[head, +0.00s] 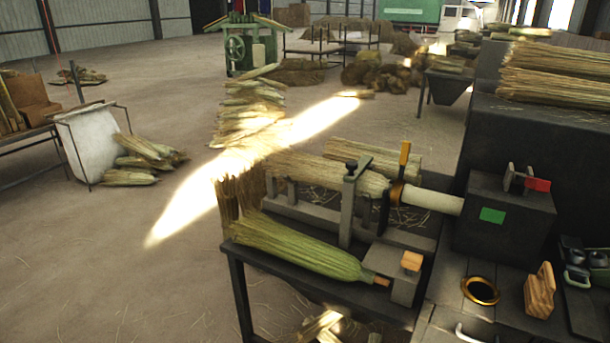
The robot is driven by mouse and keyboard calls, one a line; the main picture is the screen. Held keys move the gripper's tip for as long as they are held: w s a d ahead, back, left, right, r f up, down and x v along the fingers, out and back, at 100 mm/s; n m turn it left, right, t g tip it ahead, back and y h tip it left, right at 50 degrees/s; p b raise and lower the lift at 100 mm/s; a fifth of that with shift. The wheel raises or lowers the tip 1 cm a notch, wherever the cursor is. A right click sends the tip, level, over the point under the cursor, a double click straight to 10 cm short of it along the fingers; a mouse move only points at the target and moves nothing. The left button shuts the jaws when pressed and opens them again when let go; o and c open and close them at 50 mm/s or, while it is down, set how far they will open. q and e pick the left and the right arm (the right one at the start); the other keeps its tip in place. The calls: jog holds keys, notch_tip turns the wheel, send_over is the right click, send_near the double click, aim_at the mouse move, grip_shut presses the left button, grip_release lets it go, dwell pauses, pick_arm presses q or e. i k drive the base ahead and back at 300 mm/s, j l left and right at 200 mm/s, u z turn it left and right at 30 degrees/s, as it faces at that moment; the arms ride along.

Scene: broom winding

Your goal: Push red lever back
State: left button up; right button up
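The red lever (537,184) is a small red tab on a dark bracket. It sits on top of a dark machine box (490,240) at the right, which has a green square (492,215) on it. A white cylinder (432,199) runs from the left side of the box to a broom straw bundle (330,178) held in a clamp frame (348,205). Neither of my grippers shows in the head view, and nothing touches the red lever.
An orange-yellow upright handle (404,154) stands left of the box. A greenish broom bundle (300,246) lies on the front bench. A gold ring (480,291) and a wooden block (540,291) rest on the right worktop. Straw (560,85) is stacked behind the box.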

aim_at(536, 184)
jog(key=j+z, duration=0.1)
jog(key=z, duration=0.5)
jog(key=i+j+z, duration=0.1)
jog(key=j+z, duration=0.25)
jog(key=j, duration=0.15)
jog(key=j+z, duration=0.4)
jog(key=j, duration=0.7)
jog(key=k+j+z, duration=0.1)
jog(key=j, duration=0.55)
